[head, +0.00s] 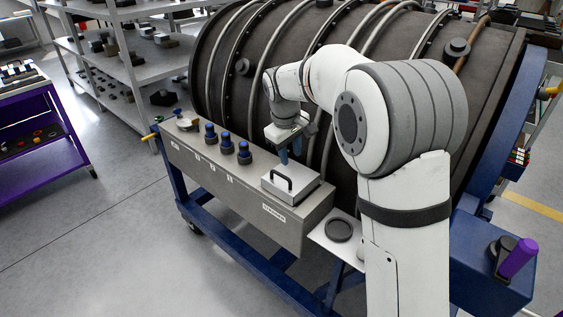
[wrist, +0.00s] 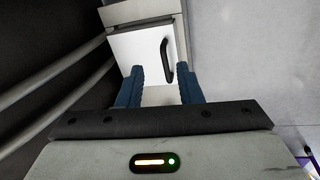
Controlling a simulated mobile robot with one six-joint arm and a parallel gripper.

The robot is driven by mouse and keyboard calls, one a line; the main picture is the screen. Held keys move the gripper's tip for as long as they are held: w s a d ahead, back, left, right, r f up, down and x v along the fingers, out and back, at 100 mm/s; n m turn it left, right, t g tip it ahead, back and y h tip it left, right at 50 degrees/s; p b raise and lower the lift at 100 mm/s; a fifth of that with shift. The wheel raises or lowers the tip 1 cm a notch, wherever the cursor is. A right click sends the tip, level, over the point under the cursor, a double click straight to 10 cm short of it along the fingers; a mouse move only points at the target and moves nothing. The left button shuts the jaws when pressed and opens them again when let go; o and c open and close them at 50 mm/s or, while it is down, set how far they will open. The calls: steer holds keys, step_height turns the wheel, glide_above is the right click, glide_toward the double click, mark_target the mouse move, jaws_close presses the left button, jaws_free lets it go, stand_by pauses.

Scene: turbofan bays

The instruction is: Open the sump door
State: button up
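The sump door is a pale square panel (head: 305,189) with a black bar handle (head: 276,180), lying flat on the right end of a long grey box. It also shows in the wrist view as a white panel (wrist: 134,50), with its curved black handle (wrist: 166,58). My gripper (head: 290,158) points down just above the panel, behind the handle in the head view. In the wrist view its two blue fingers (wrist: 159,76) are apart, with nothing held between them. The handle appears beyond the fingertips, closer to the right finger. I cannot tell the exact gap.
The grey box (head: 225,189) carries several blue-capped fittings (head: 227,143) left of the door. A large dark engine casing (head: 340,60) stands close behind on a blue frame. A small plate with a round black cap (head: 339,230) sits right of the box. Floor in front is clear.

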steer(key=n, duration=0.1)
glide_toward(280, 174)
steer(key=f, duration=0.2)
steer(key=w+f, duration=0.1)
steer(key=f, duration=0.2)
steer(key=d+f+p, duration=0.1)
steer(key=f, duration=0.1)
steer(key=shift+w+f, duration=0.2)
steer(key=shift+f, duration=0.15)
jaws_close()
